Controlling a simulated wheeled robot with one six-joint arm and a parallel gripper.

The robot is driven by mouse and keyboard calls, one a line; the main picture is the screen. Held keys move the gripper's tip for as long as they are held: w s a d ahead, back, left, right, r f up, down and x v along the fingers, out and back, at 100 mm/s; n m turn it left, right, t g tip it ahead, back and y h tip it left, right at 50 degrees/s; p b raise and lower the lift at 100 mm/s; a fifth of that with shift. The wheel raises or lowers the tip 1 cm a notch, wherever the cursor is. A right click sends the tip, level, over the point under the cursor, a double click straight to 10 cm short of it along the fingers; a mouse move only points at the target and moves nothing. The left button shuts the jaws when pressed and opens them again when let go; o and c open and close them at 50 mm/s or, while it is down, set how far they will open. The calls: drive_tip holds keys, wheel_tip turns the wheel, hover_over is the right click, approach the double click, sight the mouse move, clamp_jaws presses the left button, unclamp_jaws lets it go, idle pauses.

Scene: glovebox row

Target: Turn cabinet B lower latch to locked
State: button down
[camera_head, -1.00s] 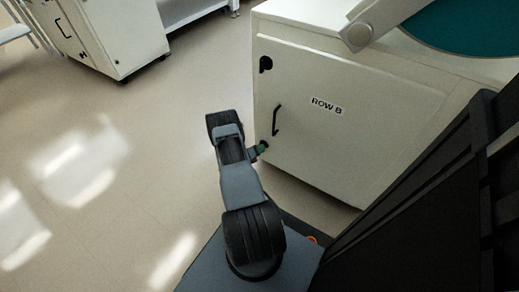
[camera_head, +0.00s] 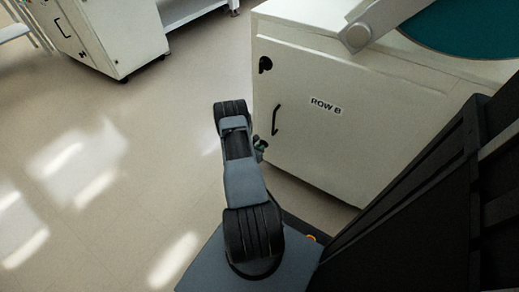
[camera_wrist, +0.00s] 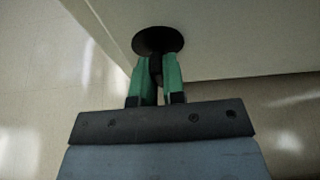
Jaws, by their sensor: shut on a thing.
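Cabinet B (camera_head: 340,150), a white cabinet labelled ROW B, stands right of my arm in the head view. Its black upper latch (camera_head: 265,64) and a black bar handle (camera_head: 276,119) show on the door. The lower latch (camera_wrist: 158,41) shows in the wrist view as a round black base with a black knob below it. My gripper (camera_wrist: 157,72) has green fingers on both sides of that knob and is shut on it. In the head view my gripper (camera_head: 260,145) is small and partly hidden by my arm, at the door's lower left corner.
Another white cabinet (camera_head: 110,40) on casters stands at the upper left. A pale floor (camera_head: 130,200) with bright light patches lies open to the left. A grey and teal shape (camera_head: 465,28) is above cabinet B at the upper right.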

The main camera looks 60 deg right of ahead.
drive_tip(key=shift+m+t, duration=0.4)
idle(0.4)
drive_tip(key=c, duration=1.2)
unclamp_jaws()
drive_tip(key=p+v, duration=0.4)
drive_tip(key=v, duration=0.9)
drive_tip(key=shift+a+r+p, duration=0.25)
drive_tip(key=shift+a+p, duration=0.05)
